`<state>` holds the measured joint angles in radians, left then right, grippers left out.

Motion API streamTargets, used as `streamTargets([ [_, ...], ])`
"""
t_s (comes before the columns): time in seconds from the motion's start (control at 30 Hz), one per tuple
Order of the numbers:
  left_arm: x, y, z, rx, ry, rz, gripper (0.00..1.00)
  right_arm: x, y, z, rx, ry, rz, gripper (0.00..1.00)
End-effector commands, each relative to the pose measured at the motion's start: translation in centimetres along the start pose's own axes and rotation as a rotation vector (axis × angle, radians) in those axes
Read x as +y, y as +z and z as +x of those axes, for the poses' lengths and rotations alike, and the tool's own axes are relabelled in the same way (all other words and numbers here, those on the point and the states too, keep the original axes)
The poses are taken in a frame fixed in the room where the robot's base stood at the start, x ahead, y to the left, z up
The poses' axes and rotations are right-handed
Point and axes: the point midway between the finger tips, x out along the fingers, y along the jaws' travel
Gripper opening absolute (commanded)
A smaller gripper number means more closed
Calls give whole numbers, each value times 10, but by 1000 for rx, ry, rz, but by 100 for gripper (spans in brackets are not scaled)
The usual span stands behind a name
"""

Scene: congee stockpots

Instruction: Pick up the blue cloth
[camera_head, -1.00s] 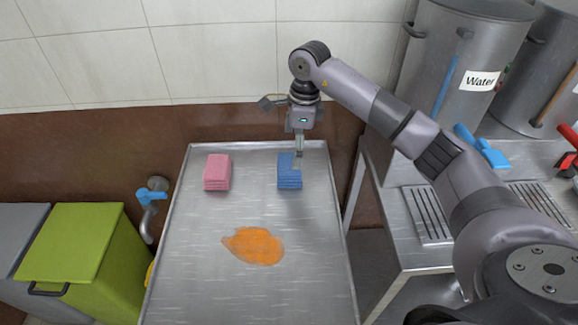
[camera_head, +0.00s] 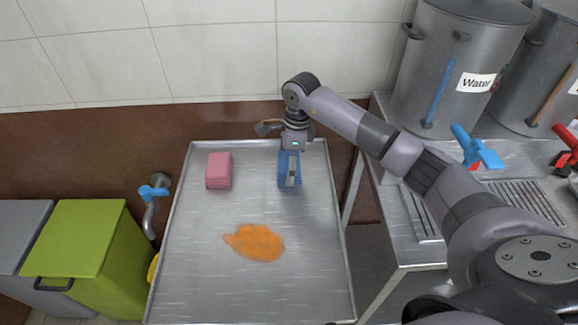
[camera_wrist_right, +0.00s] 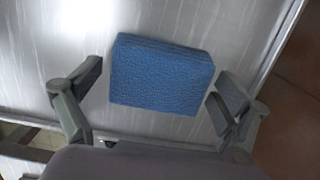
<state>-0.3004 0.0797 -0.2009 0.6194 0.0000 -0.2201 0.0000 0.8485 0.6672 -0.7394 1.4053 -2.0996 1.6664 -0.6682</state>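The blue cloth (camera_head: 283,173) is a folded stack near the back of the metal table (camera_head: 200,270), right of its middle. My right gripper (camera_head: 291,178) is down over it, with a finger in front of part of the cloth. In the right wrist view the blue cloth (camera_wrist_right: 160,75) lies between the two fingers of my right gripper (camera_wrist_right: 160,88). The fingers are open, one on each side, with a small gap at the left finger. The right finger is very near the cloth's edge; I cannot tell if it touches. My left gripper is not in view.
A folded pink cloth (camera_head: 218,170) lies left of the blue one. An orange spill (camera_head: 255,243) is nearer the front. A raised table rim and tiled wall (camera_head: 210,60) stand behind. Steel stockpots (camera_head: 455,75) stand at right, a green bin (camera_head: 85,250) at left.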

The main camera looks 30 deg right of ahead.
Motion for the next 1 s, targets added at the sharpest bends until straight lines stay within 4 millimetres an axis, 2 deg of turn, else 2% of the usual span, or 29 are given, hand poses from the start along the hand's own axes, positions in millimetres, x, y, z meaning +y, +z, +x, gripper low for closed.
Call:
streamTargets([
  [0.07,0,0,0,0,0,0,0,0,0,0,0,0,0,85],
  [0.5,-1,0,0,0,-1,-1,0,0,0,0,0,0,0,56],
  [0.83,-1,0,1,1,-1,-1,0,0,0,-4,0,-1,0,55],
  [1.0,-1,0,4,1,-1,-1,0,-1,2,-19,-1,-4,1,55],
])
